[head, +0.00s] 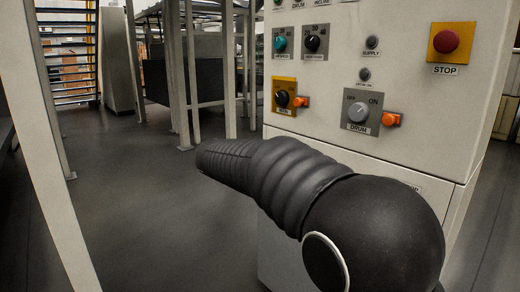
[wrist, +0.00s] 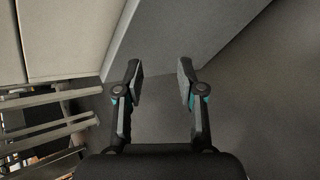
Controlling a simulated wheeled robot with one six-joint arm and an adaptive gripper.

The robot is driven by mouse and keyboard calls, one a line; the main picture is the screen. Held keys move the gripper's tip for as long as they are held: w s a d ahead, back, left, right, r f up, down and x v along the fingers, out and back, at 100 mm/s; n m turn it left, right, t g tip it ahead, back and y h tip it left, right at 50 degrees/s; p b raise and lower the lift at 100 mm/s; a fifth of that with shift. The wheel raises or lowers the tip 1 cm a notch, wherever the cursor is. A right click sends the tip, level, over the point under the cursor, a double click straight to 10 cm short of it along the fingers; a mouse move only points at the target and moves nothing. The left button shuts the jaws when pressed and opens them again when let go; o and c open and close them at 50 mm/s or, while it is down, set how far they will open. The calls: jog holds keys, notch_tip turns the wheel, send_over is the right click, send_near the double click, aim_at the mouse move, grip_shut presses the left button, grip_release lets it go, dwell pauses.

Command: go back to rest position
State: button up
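My gripper (wrist: 160,82) shows in the wrist view with its two fingers apart. It is open, and nothing is between the fingertips. Grey floor and a grey panel edge lie behind it. In the head view my dark arm reaches from the lower right toward the left, in front of the control cabinet (head: 400,157). My gripper cannot be made out in the head view.
The cabinet carries a red STOP button (head: 446,42), a DRUM knob (head: 359,112), a yellow-plated knob (head: 283,98) and two orange tabs. A white post (head: 38,150) stands at the left. Metal frames stand behind. Open floor (head: 150,220) lies left of the arm.

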jog(key=s+d+f+m+y, duration=0.2)
jog(key=s+d+m, duration=0.2)
jog(key=s, duration=0.7)
jog(key=s+d+f+m+g+y, duration=0.1)
jog(key=s+d+m, duration=0.4)
jog(key=s, duration=0.7)
jog(key=s+d+f+m+y, duration=0.3)
jog(key=s+m, duration=0.3)
jog(key=s, duration=0.6)
jog(key=shift+s+d+f+g+y, duration=0.25)
jog(key=shift+d+f+g+y, duration=0.2)
jog(key=shift+d, duration=0.45)
